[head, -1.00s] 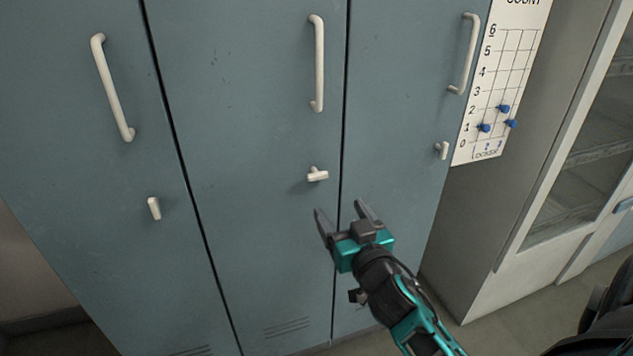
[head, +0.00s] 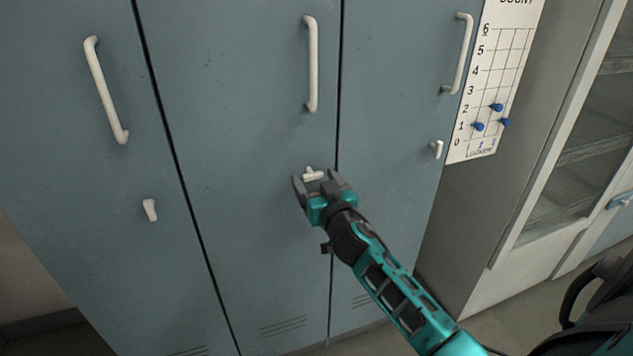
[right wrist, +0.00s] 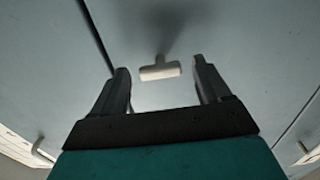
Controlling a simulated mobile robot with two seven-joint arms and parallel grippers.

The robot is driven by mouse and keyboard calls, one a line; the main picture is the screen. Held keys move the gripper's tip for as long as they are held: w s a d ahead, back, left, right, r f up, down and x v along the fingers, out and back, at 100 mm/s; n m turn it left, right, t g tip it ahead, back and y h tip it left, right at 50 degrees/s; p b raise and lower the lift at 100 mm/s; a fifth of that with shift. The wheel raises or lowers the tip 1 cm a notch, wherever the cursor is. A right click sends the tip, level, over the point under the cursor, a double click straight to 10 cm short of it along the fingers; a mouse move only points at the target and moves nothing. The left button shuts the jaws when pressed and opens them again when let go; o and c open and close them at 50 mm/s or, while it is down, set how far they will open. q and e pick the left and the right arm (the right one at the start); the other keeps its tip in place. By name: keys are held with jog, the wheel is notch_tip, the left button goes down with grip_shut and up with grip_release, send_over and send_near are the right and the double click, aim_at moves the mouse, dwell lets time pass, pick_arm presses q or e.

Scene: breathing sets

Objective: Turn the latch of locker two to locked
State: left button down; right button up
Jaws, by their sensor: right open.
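Three blue-grey locker doors stand side by side. The middle locker door (head: 240,110) has a small white latch (head: 313,174), its bar lying roughly crosswise. My right gripper (head: 314,184) is open at this latch, with a finger on either side of it. In the right wrist view the latch (right wrist: 160,70) sits between the two open fingertips (right wrist: 162,75), with gaps on both sides and no visible contact. The left door's latch (head: 150,210) and the right door's latch (head: 436,149) stand roughly upright. My left gripper is not in view.
Long white handles stick out above the latches, the middle handle (head: 311,64) straight above my gripper. A count chart (head: 492,85) with blue pegs hangs at the right. A glass-fronted cabinet (head: 580,150) stands further right.

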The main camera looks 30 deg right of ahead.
jog(key=c, duration=1)
jog(key=shift+c, duration=0.2)
jog(key=shift+n, duration=0.3)
jog(key=n, duration=0.4)
jog(key=shift+n, duration=0.3)
jog(key=n, duration=0.4)
jog(key=shift+p, duration=0.3)
jog(key=n, duration=0.5)
jog(key=shift+n+p, duration=0.3)
jog(key=shift+n, duration=1.6)
